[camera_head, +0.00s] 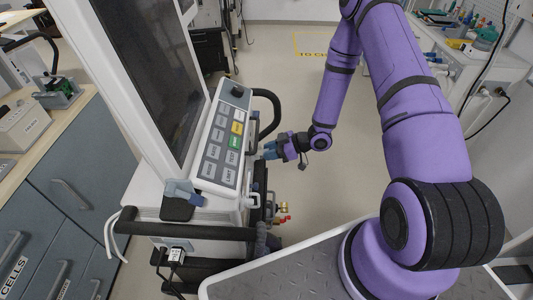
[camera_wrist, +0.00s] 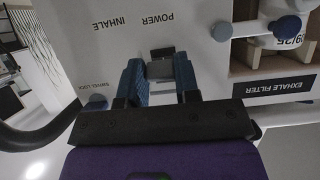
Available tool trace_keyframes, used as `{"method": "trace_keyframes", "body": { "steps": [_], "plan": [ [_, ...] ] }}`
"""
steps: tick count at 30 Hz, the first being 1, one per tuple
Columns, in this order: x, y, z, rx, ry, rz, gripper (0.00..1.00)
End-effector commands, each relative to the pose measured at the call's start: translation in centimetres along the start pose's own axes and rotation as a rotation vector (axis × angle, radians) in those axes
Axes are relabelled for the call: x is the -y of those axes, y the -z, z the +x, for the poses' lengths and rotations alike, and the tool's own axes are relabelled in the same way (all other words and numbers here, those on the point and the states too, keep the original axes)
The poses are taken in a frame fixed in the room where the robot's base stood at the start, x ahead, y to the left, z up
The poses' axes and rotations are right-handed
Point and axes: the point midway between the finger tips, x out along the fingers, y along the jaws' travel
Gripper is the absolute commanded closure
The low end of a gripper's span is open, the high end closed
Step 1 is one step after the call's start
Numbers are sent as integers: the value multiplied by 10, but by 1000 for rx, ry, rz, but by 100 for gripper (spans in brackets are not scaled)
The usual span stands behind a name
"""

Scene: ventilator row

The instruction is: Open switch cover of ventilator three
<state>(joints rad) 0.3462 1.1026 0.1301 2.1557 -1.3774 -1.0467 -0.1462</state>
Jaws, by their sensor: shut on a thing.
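The ventilator (camera_head: 222,140) stands left of centre in the head view, with a sloped key panel and a large dark screen. My gripper (camera_head: 268,151) is at its front face, below the panel edge. In the wrist view my gripper (camera_wrist: 158,72) has its two blue fingers on either side of a small grey switch cover (camera_wrist: 159,70) and is shut on it. A dark part (camera_wrist: 162,53) shows at the cover's far edge. The upside-down labels POWER and INHALE are just beyond it. The switch under the cover is hidden, and the head view hides the cover.
A blue-grey knob (camera_wrist: 289,27) and the EXHALE FILTER label (camera_wrist: 287,87) are at the right in the wrist view. A SWIVEL LOCK knob (camera_wrist: 97,101) is at the left. A black handle (camera_head: 268,112) curves beside the panel. The floor (camera_head: 285,75) behind my gripper is clear.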

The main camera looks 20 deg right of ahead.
Motion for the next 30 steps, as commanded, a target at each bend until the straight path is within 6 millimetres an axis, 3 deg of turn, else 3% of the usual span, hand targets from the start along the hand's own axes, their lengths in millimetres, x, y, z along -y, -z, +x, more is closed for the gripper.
{"method": "trace_keyframes", "body": {
  "steps": [18,30],
  "plan": [
    [0,28,-28,579,-1,-6,94],
    [0,39,-33,781,-1,-6,94]
  ]
}}
